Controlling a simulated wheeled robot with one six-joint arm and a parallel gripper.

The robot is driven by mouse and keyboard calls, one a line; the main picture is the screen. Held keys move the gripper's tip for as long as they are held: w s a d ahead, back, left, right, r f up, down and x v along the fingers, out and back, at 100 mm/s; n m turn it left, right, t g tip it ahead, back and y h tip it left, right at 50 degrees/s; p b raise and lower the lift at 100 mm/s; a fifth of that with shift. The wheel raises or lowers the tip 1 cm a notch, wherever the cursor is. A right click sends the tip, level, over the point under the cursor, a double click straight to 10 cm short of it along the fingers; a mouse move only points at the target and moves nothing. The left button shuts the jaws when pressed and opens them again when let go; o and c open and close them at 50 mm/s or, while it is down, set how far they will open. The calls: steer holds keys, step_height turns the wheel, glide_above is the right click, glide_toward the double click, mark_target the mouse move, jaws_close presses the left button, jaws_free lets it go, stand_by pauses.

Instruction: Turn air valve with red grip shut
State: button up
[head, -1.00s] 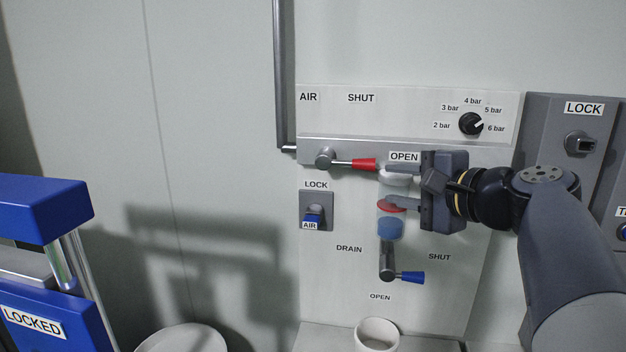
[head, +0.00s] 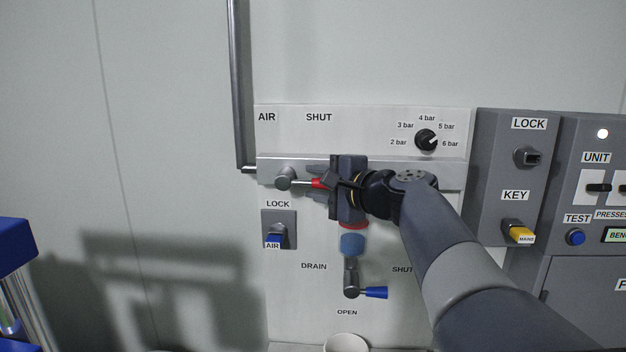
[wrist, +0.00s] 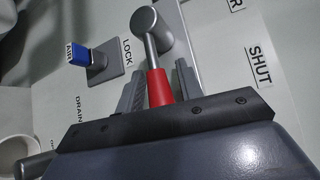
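The air valve (head: 286,178) has a round grey hub, a thin metal stem and a red grip (head: 317,183). Its lever points right, level, in the head view; the SHUT label (head: 319,117) is above it. My gripper (head: 312,184) is at the lever from the right, with one finger above and one below the red grip. In the wrist view the red grip (wrist: 158,87) lies between my two fingers (wrist: 162,66), with a gap showing on either side. The fingers look open. The OPEN label by this valve is hidden behind my gripper.
Below are the blue AIR key (head: 275,240) in its LOCK block and the blue drain lever (head: 375,292), close under my gripper. The pressure knob (head: 426,139) is at the upper right. A vertical pipe (head: 236,80) runs left of the panel. A key box (head: 515,165) stands right.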

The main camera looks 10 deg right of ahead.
steer(key=shift+w, duration=0.1)
steer(key=shift+c, duration=0.4)
jaws_close()
